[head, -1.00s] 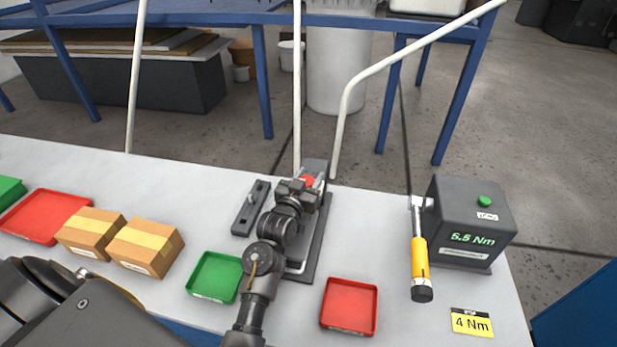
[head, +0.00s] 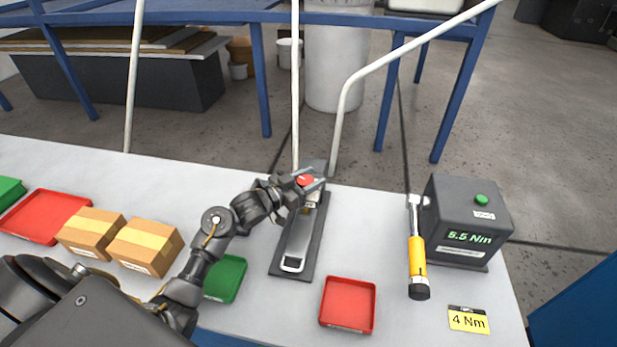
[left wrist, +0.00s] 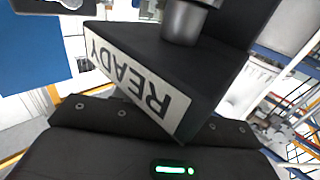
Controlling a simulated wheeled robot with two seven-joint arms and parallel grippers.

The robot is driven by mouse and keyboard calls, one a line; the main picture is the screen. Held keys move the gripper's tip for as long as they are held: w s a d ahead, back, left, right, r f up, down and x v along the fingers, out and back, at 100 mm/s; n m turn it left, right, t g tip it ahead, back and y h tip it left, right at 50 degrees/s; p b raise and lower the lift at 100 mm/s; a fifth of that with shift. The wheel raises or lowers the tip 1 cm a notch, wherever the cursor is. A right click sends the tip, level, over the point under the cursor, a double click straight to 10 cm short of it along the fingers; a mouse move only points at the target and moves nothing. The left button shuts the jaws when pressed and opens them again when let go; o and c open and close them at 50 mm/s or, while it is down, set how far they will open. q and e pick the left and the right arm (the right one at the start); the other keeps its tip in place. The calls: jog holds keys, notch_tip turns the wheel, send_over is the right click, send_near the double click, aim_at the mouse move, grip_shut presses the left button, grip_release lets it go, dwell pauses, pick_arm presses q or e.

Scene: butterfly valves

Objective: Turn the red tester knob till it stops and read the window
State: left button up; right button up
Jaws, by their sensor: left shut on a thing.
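The tester is a long dark plate with a light grey frame (head: 295,252), lying near the back middle of the table. Its red knob (head: 304,181) is at the far end. My left gripper (head: 308,181) comes in from the left, its fingers on either side of the red knob and shut on it. A small pale patch sits just below the knob in the head view, too small to read. In the left wrist view a dark block carries a white label reading READY (left wrist: 138,88), upside down, beside a grey cylinder (left wrist: 184,22). My right gripper is not in view.
A green tray (head: 226,280) is partly behind my left arm. A red tray (head: 347,306) stands in front of the tester. A yellow-handled torque wrench (head: 417,262) lies by a dark box (head: 470,222) showing 5.5 Nm. A card (head: 468,320) reads 4 Nm. Two cartons (head: 145,246) stand left.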

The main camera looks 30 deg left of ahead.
pick_arm(q)
jog(key=m+g+h+b, duration=0.1)
jog(key=m+h, duration=0.1)
jog(key=shift+f+g+h, duration=0.15)
jog(key=shift+g+h, duration=0.15)
jog(key=m+g+h+b, duration=0.2)
jog(key=g+b, duration=0.1)
jog(key=b, duration=0.2)
jog(key=m+g+h+b, duration=0.2)
jog(key=m+g+b, duration=0.1)
jog(key=g+b, duration=0.1)
jog(key=s+d+m+g+h+b, duration=0.1)
jog(key=m+g+h+b, duration=0.1)
jog(key=b, duration=0.4)
jog(key=shift+s+f+m+g+h, duration=0.15)
jog(key=shift+m+g+h, duration=0.25)
jog(key=shift+m+g, duration=0.45)
jog(key=shift+g+b, duration=0.55)
jog(key=shift+b, duration=0.25)
jog(key=shift+r+m, duration=0.25)
jog(key=shift+g, duration=0.4)
jog(key=o, duration=1)
jog(key=shift+d, duration=0.1)
jog(key=shift+c, duration=0.2)
jog(key=shift+a+b, duration=0.2)
jog(key=shift+b, duration=0.1)
